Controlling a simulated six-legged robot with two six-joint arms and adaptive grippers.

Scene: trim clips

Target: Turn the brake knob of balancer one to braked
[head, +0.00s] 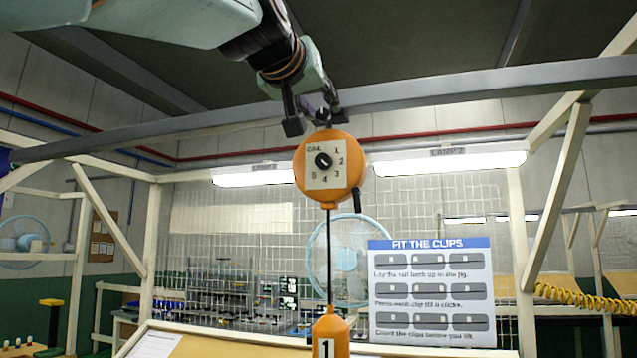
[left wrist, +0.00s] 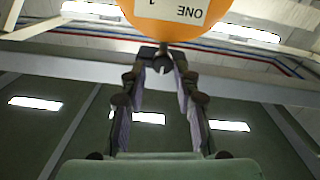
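Balancer one, an orange round housing (head: 345,143), hangs under the overhead grey beam. On its pale dial plate is a black knob (head: 323,160) with a white mark, ringed by numbers. I cannot tell which marking is braked. A small black part (head: 357,198) juts from the lower right. In the left wrist view, the housing (left wrist: 205,32) shows upside down with a label reading ONE. My left gripper (head: 314,121) is just above the housing, fingers apart, beside the dark hanger at its top. The hanger (left wrist: 163,64) shows between the fingertips. My right gripper is out of view.
The grey beam (head: 440,92) crosses close behind the gripper. A FIT THE CLIPS sign (head: 430,290) stands at right, with a blue fan (head: 345,262) behind.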

